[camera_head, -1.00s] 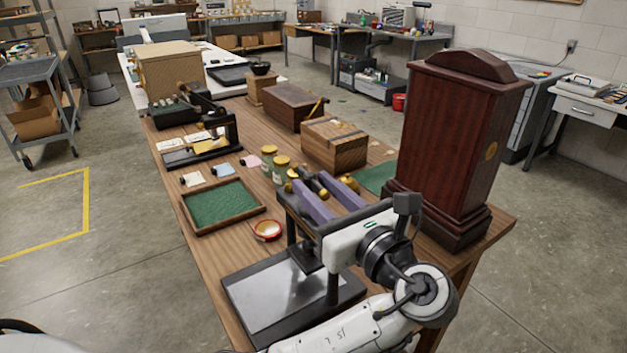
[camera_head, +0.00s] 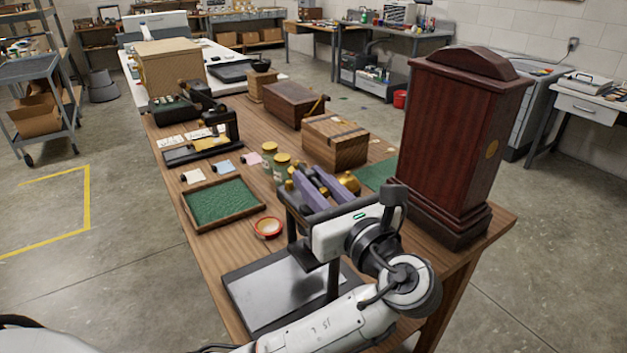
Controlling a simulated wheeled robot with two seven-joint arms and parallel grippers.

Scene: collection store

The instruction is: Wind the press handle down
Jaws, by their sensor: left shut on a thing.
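The press stands at the near end of the wooden table, with a dark frame and a grey metal bed plate (camera_head: 285,290). Its handle has brass knobs, one of them showing at the right (camera_head: 349,182). My left gripper (camera_head: 313,182) reaches over the top of the press from the near side. Its purple-grey fingers are shut on the press handle. The gripper body and arm hide part of the press frame and screw. A dark plate hangs under the frame, above the bed. My right gripper is not in view.
A tall dark-red wooden case (camera_head: 455,150) stands close to the right of the press. A green-lined tray (camera_head: 222,204), a small red-rimmed dish (camera_head: 268,227), jars (camera_head: 281,167) and a wooden box (camera_head: 334,143) lie beyond.

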